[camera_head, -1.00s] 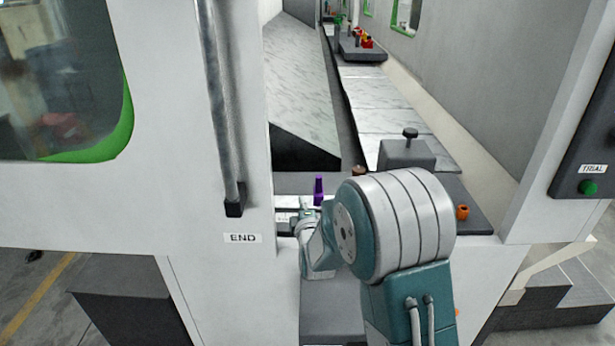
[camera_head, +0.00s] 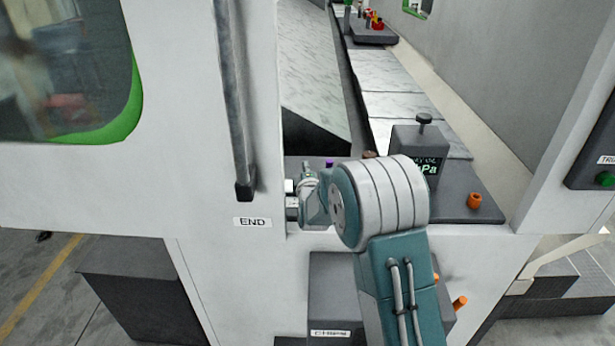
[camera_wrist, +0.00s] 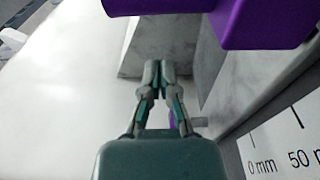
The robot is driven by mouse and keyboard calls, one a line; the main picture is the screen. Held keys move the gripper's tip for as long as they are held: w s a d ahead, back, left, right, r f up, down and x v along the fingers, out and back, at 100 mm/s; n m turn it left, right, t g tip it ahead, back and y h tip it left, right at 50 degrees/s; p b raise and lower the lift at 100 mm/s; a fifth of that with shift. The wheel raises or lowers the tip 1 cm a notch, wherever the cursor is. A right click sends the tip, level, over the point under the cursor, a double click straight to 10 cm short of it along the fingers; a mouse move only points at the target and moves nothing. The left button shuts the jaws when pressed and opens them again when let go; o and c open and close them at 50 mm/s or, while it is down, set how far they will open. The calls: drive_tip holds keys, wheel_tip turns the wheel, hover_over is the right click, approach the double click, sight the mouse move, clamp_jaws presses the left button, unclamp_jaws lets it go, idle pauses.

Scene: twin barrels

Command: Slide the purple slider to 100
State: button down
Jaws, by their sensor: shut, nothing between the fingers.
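The purple slider (camera_wrist: 265,22) is large and close at the top of the wrist view, partly cut off by the frame edge. In the head view only its purple tip (camera_head: 329,163) shows above my wrist; my arm hides the rest. My gripper (camera_wrist: 160,68) is shut and empty, with its fingertips just below the purple part in the wrist view. I cannot tell whether they touch it. A white scale (camera_wrist: 285,145) marked 0 mm and 50 lies at the lower right of the wrist view. The 100 mark is not in view.
A white wall marked END (camera_head: 252,222) with a vertical grey bar (camera_head: 238,110) stands left of my arm. A dark block with a knob (camera_head: 420,150) and an orange knob (camera_head: 474,200) sit on the grey ledge to the right. A pale walled channel surrounds my fingers.

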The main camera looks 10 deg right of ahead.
drive_tip(key=shift+s+d, duration=0.3)
drive_tip(key=shift+d, duration=0.35)
drive_tip(key=shift+s+d, duration=0.25)
drive_tip(key=shift+d, duration=0.45)
drive_tip(key=shift+s+d, duration=0.3)
drive_tip(key=shift+d, duration=0.35)
drive_tip(key=shift+s+d, duration=0.2)
drive_tip(key=shift+d, duration=0.4)
